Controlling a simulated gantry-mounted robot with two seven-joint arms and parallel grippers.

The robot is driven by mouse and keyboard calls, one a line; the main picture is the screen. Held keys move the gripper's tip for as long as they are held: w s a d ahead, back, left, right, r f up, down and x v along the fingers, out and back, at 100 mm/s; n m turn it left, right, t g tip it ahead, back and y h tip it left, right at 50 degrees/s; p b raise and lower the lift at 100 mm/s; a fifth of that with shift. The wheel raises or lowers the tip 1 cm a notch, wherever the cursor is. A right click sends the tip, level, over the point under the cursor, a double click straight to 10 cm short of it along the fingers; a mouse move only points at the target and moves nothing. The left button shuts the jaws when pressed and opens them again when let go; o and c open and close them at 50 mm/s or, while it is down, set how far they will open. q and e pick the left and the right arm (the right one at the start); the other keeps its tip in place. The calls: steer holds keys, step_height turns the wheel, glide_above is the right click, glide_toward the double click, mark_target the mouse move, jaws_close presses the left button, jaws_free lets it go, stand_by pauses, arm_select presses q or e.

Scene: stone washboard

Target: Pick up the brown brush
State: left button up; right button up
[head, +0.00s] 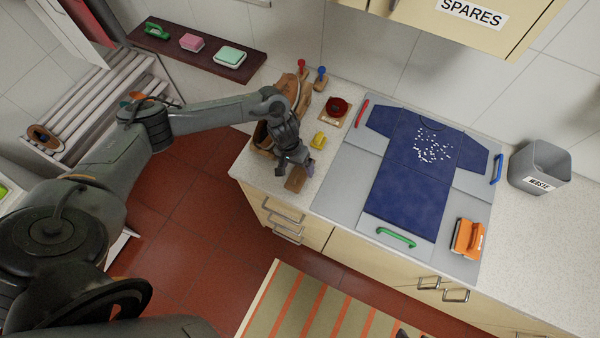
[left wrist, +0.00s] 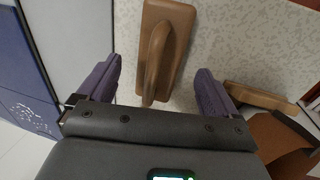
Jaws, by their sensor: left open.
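The brown brush (head: 296,179) lies on the speckled counter near its front edge, partly hidden under my left gripper (head: 291,161) in the head view. In the left wrist view the brush (left wrist: 171,20) shows as a flat brown block with a raised, arched handle. My left gripper (left wrist: 157,82) is open, with its two purple fingers apart on either side of the brush's near end. The handle's near end lies between the fingers, with a gap on each side. I cannot tell the exact height of the fingers above it. My right gripper is not in view.
A brown basket (head: 262,138) stands left of the gripper. A yellow piece (head: 318,140) and a red round thing (head: 337,106) lie behind. A folding board (head: 350,180) with a blue shirt (head: 408,190), an orange brush (head: 467,238) and a waste bin (head: 541,166) are to the right.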

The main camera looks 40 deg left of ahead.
arm_select(q)
steer(key=shift+d+f, duration=0.2)
steer(key=shift+f, duration=0.6)
steer(key=shift+d+f, duration=0.15)
steer(key=shift+f, duration=0.6)
steer(key=c, duration=1.2)
steer(key=shift+r, duration=0.1)
step_height(320, 180, up, 4)
steer(key=shift+r, duration=0.15)
steer(key=s+d+r, duration=0.2)
steer(key=d, duration=0.1)
steer(key=s+d+r, duration=0.1)
steer(key=d+r, duration=0.1)
steer(key=d, duration=0.1)
steer(key=s+d+r+p, duration=0.1)
steer(key=s+d+r, duration=0.1)
steer(key=d, duration=0.2)
steer(key=shift+s+d+r, duration=0.1)
steer(key=shift+s+r, duration=0.2)
steer(key=shift+s, duration=0.05)
